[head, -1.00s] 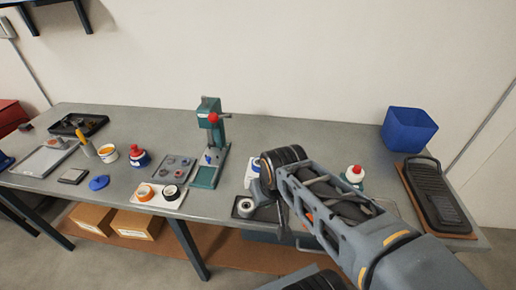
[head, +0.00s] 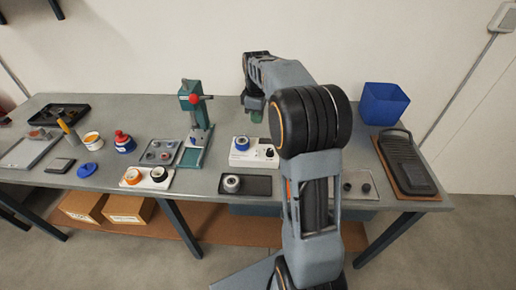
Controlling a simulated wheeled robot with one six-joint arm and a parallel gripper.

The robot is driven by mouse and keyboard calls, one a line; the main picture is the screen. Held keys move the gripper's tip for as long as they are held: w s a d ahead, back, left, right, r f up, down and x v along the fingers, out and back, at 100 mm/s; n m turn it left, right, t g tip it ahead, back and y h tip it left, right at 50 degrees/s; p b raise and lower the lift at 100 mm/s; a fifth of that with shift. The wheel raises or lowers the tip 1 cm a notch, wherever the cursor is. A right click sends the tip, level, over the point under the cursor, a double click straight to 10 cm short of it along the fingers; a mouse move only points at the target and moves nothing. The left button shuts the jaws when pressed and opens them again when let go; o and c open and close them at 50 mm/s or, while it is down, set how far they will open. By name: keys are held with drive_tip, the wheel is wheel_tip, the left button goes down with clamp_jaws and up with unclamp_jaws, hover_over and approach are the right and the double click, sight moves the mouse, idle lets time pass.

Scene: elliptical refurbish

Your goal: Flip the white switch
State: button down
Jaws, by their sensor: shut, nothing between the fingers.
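A white box-shaped device (head: 240,158) stands on the workbench near the middle, with a blue round part on top and dark knobs at its right. A small white box (head: 503,17) is fixed to the wall at the top right, with a cable running down from it. I cannot tell which of these carries the white switch, and no switch lever can be made out. My gripper (head: 256,108) is shut and empty, above and behind the white device at the far side of the bench. Its fingertips are small and partly hidden by my wrist.
A green press (head: 194,112) with a red knob stands left of the device. A dark tray (head: 259,186) with a roll lies in front. My arm hides part of the bench.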

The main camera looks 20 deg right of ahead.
sight(256, 151)
drive_tip(key=shift+s+a+n, duration=0.15)
drive_tip(key=shift+a+n, duration=0.1)
drive_tip(key=shift+n, duration=0.65)
wheel_tip(256, 151, down, 14)
drive_tip(key=shift+p, duration=0.95)
